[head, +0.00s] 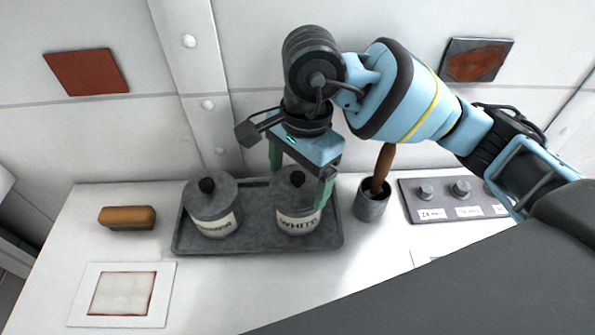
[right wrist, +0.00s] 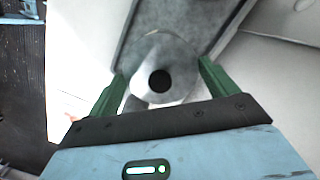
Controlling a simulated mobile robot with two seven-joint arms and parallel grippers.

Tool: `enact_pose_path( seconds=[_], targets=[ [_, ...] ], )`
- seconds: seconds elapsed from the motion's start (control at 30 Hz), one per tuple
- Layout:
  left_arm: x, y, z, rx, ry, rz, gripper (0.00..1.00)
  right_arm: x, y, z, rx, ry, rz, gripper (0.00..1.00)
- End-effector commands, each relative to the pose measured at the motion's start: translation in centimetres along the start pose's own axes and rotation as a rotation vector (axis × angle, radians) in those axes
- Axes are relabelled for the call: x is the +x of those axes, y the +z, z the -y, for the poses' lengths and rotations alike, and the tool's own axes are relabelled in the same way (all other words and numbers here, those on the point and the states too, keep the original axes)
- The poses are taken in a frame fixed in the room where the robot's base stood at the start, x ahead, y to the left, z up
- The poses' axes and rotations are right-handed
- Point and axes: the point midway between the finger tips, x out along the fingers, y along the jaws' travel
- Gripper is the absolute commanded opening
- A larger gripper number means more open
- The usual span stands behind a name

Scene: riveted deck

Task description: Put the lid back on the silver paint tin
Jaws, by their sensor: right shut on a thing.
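A grey metal tin labelled WHITE (head: 297,224) stands at the right end of a dark tray (head: 256,240). A round grey lid (head: 288,190) with a black knob is at its top. I cannot tell whether the lid is fully seated. My right gripper (head: 298,187) points down, shut on the lid, with one green finger on each side. The right wrist view shows the lid (right wrist: 158,52) and its knob between the fingers (right wrist: 161,70). A second grey tin (head: 213,218), its label partly readable, stands at the tray's left with a knobbed lid on. My left gripper is not in view.
A pot (head: 370,205) with a wooden-handled brush stands close right of the tray. A panel with knobs (head: 445,200) lies farther right. A brown block (head: 127,217) and a framed square (head: 122,294) lie left. The riveted wall is behind.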

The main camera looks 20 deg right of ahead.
Motion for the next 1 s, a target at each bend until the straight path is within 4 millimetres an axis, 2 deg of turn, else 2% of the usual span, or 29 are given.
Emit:
enact_pose_path(
  seconds=[0.97, 1.0],
  targets=[
    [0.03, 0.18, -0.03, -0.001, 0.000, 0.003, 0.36, 0.01, -0.01, 0.01, 0.000, -0.001, 0.000, 0.63],
    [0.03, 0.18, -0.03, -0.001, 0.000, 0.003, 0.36, 0.01, -0.01, 0.01, 0.000, -0.001, 0.000, 0.89]
  ],
)
